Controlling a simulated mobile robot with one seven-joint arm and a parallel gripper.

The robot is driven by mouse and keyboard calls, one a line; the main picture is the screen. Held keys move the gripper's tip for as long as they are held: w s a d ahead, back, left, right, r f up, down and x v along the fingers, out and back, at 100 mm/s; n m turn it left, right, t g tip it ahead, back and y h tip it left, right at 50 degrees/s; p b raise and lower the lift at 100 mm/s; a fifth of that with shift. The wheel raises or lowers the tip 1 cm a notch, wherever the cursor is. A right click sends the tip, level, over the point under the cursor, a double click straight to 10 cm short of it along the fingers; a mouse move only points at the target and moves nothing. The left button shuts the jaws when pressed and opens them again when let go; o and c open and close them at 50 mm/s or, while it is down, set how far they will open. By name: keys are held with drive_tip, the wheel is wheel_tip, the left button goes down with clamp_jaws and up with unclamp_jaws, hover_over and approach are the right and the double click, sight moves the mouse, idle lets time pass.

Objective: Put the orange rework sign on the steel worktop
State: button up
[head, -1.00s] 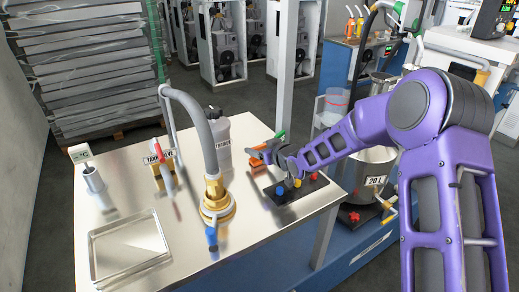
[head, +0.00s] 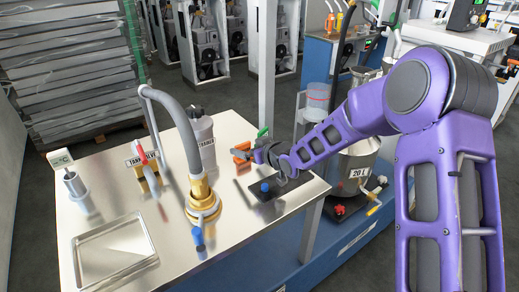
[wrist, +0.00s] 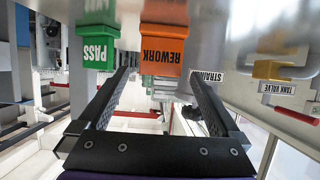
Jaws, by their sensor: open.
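The orange rework sign (head: 242,154) stands on the steel worktop (head: 135,190), near its back right part. In the wrist view the orange sign (wrist: 164,55), lettered REWORK, is ahead, in line with the gap between my fingers. My gripper (head: 254,153) is just right of the sign in the head view. Its two fingers are apart in the wrist view (wrist: 160,85), with nothing visibly held. Whether the fingertips flank the sign or stop short of it, I cannot tell. My gripper hides part of the sign's surroundings.
A green PASS sign (wrist: 96,45) stands close beside the orange one. A black base with a blue knob (head: 265,187) lies below my wrist. Clear worktop lies at the front middle.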

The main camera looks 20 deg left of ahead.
drive_tip(key=v, duration=0.8)
drive_tip(key=shift+s+d+r+p, duration=0.15)
drive_tip(key=shift+d+r+p, duration=0.05)
drive_tip(key=shift+p, duration=0.15)
drive_tip(key=shift+d, duration=0.1)
